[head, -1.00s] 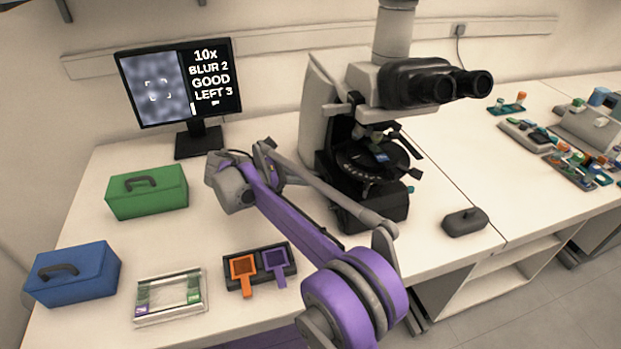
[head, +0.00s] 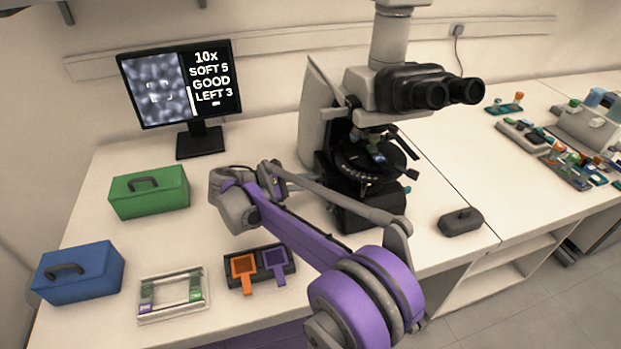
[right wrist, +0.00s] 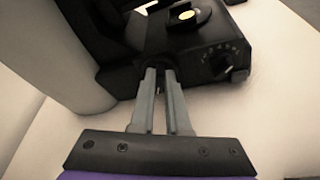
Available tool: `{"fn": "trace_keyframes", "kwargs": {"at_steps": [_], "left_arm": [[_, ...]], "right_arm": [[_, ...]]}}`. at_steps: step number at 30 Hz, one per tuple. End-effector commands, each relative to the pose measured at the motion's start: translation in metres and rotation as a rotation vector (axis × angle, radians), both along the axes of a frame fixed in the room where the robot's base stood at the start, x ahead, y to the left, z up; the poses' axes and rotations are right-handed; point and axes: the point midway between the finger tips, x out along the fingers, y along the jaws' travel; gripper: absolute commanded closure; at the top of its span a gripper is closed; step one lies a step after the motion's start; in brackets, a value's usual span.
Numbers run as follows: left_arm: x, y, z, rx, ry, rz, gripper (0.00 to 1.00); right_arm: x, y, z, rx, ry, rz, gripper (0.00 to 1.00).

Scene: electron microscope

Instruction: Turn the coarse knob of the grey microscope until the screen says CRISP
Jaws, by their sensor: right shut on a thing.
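The grey microscope (head: 325,105) has a black stage and base and stands at the middle of the bench. The screen (head: 180,85) shows a mottled picture and reads 10x, SOFT 5, GOOD, LEFT 3. My right arm reaches across the front of the microscope to its left side. In the right wrist view, my right gripper (right wrist: 160,78) has its two grey fingers at the side of the black base, shut on the coarse knob, which is mostly hidden between the fingertips. My left gripper is not in view.
A green case (head: 149,191), a blue case (head: 79,272), a slide frame (head: 172,315) and a dark holder (head: 290,266) with orange and purple pieces lie at left. A dark grey block (head: 461,222) is right of the microscope. Several small parts crowd the far right.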

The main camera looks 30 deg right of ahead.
Motion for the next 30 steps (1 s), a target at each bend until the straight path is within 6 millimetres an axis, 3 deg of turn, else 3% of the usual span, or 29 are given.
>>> {"fn": "trace_keyframes", "kwargs": {"at_steps": [12, 29, 30], "left_arm": [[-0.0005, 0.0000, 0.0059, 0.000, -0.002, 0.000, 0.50], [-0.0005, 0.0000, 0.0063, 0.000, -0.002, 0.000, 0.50], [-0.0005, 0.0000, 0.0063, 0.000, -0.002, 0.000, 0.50]], "right_arm": [[-0.0040, 0.0015, -0.0029, -0.047, -0.199, 0.000, 1.00], [-0.0043, 0.0015, -0.0035, -0.055, -0.228, 0.000, 1.00], [-0.0043, 0.0015, -0.0035, -0.054, -0.227, -0.001, 0.79]]}}
